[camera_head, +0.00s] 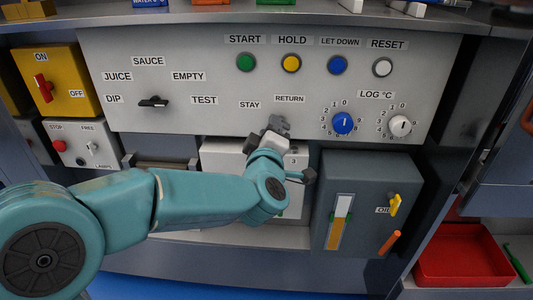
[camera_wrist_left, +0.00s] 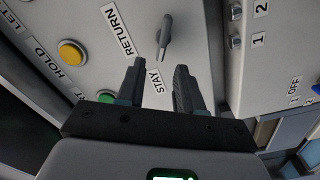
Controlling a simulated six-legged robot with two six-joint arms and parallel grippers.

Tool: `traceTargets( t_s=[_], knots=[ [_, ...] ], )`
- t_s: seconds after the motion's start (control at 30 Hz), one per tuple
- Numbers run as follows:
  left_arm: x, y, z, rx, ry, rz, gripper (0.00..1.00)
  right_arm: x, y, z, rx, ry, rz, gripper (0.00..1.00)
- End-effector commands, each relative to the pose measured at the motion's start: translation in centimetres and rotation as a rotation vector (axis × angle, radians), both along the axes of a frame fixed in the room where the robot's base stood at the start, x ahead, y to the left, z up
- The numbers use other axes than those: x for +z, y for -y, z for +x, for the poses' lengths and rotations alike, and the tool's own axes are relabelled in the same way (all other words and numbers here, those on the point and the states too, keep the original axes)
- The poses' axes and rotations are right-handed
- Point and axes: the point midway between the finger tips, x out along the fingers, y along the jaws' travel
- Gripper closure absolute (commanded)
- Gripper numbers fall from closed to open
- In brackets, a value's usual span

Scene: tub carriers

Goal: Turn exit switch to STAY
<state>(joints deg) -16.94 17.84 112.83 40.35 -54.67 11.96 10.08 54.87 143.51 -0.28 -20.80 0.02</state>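The exit switch (camera_wrist_left: 165,38) is a small grey lever on the pale panel, seen in the left wrist view. It runs nearly up and down in that picture, with its lower end close to the STAY label (camera_wrist_left: 154,80). The RETURN label (camera_wrist_left: 118,30) is to its left. I cannot tell which end is the pointer. My left gripper (camera_wrist_left: 157,82) is open and empty, its two fingers pointing at the panel with the lever beyond the gap between them. In the head view my left gripper (camera_head: 277,125) hides the switch below the RETURN label (camera_head: 290,99). My right gripper is not in view.
Above stand the green START button (camera_head: 246,62) and the yellow HOLD button (camera_head: 291,63). The black selector (camera_head: 153,102) is left, the blue dial (camera_head: 342,123) right. A dark box (camera_head: 365,215) with a yellow lever (camera_head: 395,204) projects below right.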

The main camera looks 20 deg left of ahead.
Motion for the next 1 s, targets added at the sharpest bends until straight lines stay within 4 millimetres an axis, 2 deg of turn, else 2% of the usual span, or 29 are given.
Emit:
traceTargets(
  t_s=[0.03,0.2,0.43,0.6,1.0],
  knots=[
    [0.1,0.4,-1.4,-0.004,0.000,0.000,0.64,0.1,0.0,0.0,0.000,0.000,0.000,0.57],
    [0.2,1.8,-5.8,-0.005,0.002,-0.001,0.64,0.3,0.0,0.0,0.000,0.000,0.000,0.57],
    [0.1,3.0,-10.2,-0.004,0.001,-0.002,0.64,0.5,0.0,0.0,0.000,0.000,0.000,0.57],
    [0.0,3.3,-11.5,0.000,-0.001,-0.001,0.64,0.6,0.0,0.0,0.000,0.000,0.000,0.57],
    [0.0,3.3,-11.7,0.000,-0.001,-0.001,0.64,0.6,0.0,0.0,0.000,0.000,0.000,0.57]
  ],
)
